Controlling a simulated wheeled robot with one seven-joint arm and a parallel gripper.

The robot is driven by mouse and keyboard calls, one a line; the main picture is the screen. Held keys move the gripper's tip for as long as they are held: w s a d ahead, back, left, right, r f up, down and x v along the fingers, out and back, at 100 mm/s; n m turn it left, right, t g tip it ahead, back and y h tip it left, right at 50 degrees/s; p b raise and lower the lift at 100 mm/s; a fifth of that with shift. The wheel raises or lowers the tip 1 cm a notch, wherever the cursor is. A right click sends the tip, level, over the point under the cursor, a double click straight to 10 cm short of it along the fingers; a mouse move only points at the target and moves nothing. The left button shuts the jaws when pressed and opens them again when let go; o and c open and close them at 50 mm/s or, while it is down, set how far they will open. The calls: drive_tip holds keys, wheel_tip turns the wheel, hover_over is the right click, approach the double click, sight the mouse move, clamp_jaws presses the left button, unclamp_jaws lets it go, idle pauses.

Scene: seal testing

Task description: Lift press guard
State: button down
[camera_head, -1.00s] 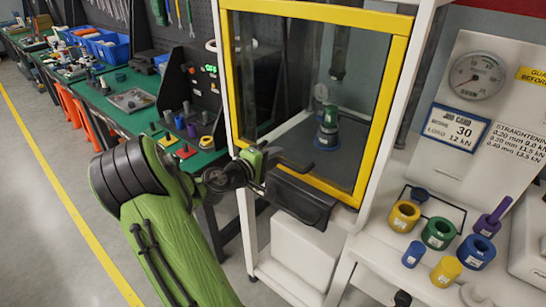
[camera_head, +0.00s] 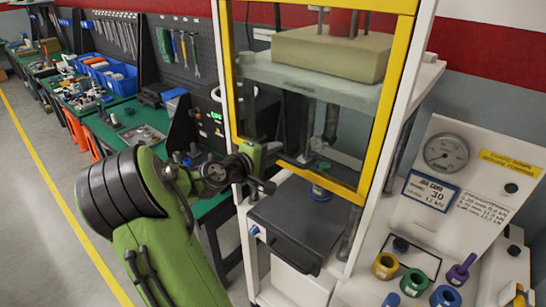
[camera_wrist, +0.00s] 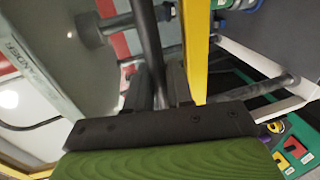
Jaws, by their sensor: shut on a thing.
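The press guard is a clear panel in a yellow frame (camera_head: 320,184) on the front of the white press frame. My gripper (camera_head: 266,172) is at the guard's lower left corner, shut on a dark bar that appears to be the guard's handle. In the wrist view my gripper (camera_wrist: 162,88) closes around this dark bar (camera_wrist: 147,45), beside the yellow frame (camera_wrist: 195,50). A blue ringed part (camera_head: 320,192) stands on the bed, partly behind the lower bar.
A side bench at the right holds a yellow ring (camera_head: 385,266), a green ring (camera_head: 414,282), a purple-handled piece (camera_head: 461,272) and a dial gauge (camera_head: 446,152). A green workbench with tools (camera_head: 140,132) runs along the left. Floor left of my arm is clear.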

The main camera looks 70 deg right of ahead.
wheel_tip(320, 180, up, 2)
drive_tip(key=shift+r+p, duration=0.1)
drive_tip(key=shift+p, duration=0.35)
drive_tip(key=c, duration=1.1)
unclamp_jaws()
drive_tip(key=shift+c, duration=0.2)
drive_tip(key=shift+w+a, duration=0.1)
drive_tip(key=v, duration=1.5)
drive_tip(key=shift+w+a+b, duration=0.2)
drive_tip(key=shift+a+b, duration=0.1)
drive_tip(key=shift+b, duration=0.05)
